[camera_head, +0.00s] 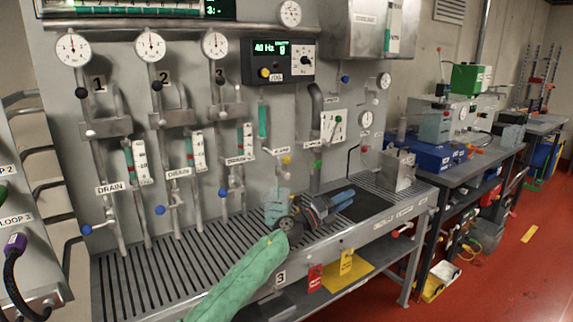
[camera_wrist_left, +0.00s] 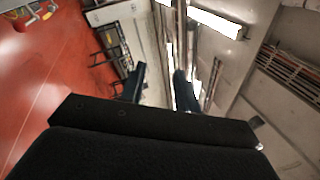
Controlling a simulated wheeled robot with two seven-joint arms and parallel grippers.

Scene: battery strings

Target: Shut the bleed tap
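I cannot tell for sure which fitting is the bleed tap, as the small labels are too blurred. A small tap with a yellow handle (camera_head: 286,160) sits on the panel under a thin green sight tube. A green-handled valve (camera_head: 317,164) is to its right. My left gripper (camera_head: 343,197) is low over the grated bench, below and right of the yellow handle, apart from both. In the left wrist view its two dark fingers (camera_wrist_left: 160,85) stand apart with nothing between them. My right gripper is in neither view.
Blue-handled drain valves (camera_head: 160,210) stand along the panel at left. A control box (camera_head: 278,62) is above the yellow handle. The slatted bench (camera_head: 130,285) runs below, with a grey block (camera_head: 399,171) at its right end.

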